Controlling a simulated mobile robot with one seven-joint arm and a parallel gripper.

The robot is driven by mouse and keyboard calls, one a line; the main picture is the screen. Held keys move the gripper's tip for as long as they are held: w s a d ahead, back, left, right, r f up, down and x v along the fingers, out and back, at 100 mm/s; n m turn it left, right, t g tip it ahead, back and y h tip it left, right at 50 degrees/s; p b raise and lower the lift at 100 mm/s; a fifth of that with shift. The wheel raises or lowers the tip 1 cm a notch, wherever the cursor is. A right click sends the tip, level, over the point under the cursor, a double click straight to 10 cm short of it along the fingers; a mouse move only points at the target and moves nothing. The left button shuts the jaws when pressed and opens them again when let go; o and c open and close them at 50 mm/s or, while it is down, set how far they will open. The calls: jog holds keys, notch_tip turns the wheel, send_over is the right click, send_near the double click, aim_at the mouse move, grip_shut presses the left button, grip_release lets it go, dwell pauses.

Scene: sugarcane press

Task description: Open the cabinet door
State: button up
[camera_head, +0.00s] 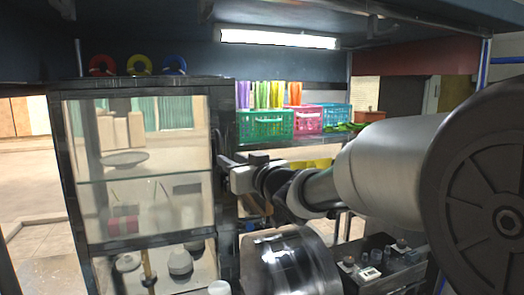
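The cabinet (150,86) stands at the left, with a dark frame, clear glass panes and a glass shelf inside. Its glass front (140,195) looks closed, though the seam of the door is hard to make out. My arm reaches in from the right, and my gripper (226,163) is at the cabinet's right edge, about mid-height of the upper pane. The fingertips are small and dark against the dark frame. I cannot tell whether they touch the frame or hold a handle. No handle shows clearly.
Colored rings (139,65) sit on the cabinet top. Behind are green (265,126), pink (308,120) and blue baskets with colored cups. A shiny metal drum (288,265) stands below my arm, near the cabinet. A dark panel with knobs (375,262) is at lower right.

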aim_at(219, 153)
jog(key=p+x, duration=0.1)
jog(key=x, duration=0.8)
jog(key=shift+w+a+p, duration=0.1)
jog(key=shift+w+p, duration=0.1)
jog(key=shift+p, duration=0.15)
grip_shut()
